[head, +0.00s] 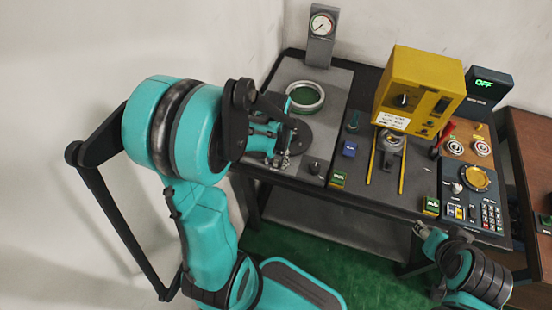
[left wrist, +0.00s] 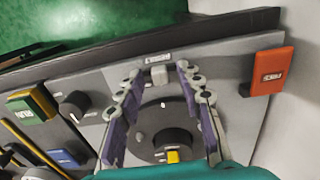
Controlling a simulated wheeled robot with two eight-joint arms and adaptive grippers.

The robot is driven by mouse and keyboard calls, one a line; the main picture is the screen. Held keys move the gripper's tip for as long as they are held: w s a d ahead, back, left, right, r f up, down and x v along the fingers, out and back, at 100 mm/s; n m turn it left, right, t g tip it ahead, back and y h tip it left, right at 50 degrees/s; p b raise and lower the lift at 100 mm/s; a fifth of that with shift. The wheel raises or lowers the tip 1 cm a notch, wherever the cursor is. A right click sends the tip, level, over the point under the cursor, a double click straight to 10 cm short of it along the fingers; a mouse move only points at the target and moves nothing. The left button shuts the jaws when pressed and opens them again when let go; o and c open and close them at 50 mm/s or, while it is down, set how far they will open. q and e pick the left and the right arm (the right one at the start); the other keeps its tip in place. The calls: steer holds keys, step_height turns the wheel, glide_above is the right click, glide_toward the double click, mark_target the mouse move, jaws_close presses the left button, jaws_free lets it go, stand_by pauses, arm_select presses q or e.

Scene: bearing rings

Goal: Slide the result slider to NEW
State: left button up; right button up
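My left gripper (head: 284,158) hangs over the left panel of the table. In the left wrist view its fingers (left wrist: 158,80) are apart, with nothing visibly held. Between the fingertips is a small grey block (left wrist: 159,74) beside a white label too small to read; I cannot tell whether this is the result slider. Contact with it is unclear. Behind it, between the fingers, is a dark round knob with a yellow mark (left wrist: 172,156). No lettering reading NEW is legible. My right gripper (head: 424,231) is at the lower right, in front of the table; its finger opening is unclear.
A ring (head: 305,97) lies behind my left gripper. A gauge (head: 321,25) stands at the back. A yellow machine (head: 418,88) and a dial panel (head: 474,180) are to the right. An orange block (left wrist: 271,72) and a black knob (left wrist: 74,104) flank the fingers.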

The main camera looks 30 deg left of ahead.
mark_target(278, 164)
arm_select(q)
steer(key=shift+r, duration=0.1)
step_height(278, 164, up, 12)
stand_by(0.5)
steer(key=s+d+r+m+t, duration=0.2)
steer(key=s+d+t, duration=0.3)
steer(key=d, duration=0.5)
steer(key=shift+s+m+t, duration=0.15)
steer(key=shift+m+t, duration=0.15)
steer(key=shift+t, duration=0.8)
